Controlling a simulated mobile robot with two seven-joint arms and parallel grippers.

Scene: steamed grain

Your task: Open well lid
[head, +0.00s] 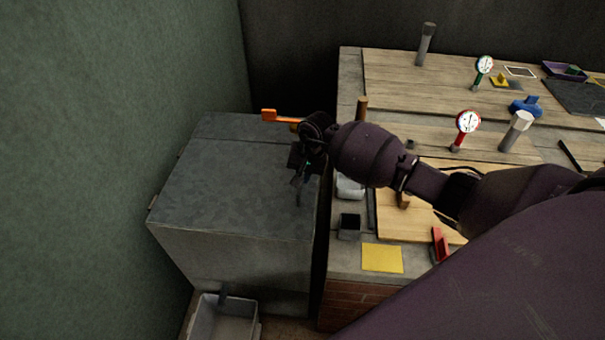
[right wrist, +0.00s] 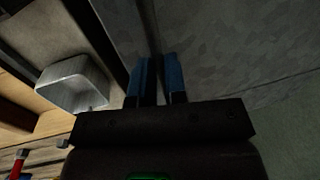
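The well looks to be the large grey box (head: 235,262) standing against the green wall in the head view. Its flat grey lid (head: 225,190) lies level on top and appears closed. My right gripper (head: 300,186) points down at the right part of the lid. In the right wrist view its two blue fingers (right wrist: 158,80) stand a small gap apart. A thin grey bar or edge (right wrist: 149,30) runs toward that gap; I cannot tell if the fingers touch it. Any lid handle is hidden or unclear. My left gripper is not in view.
A worktop (head: 345,262) with wooden boards, gauges and small tools stands right of the box, across a narrow dark gap. An orange bar (head: 281,117) juts out beside my right wrist. A grey bin (head: 222,318) sits on the floor in front. Most of the lid's surface is clear.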

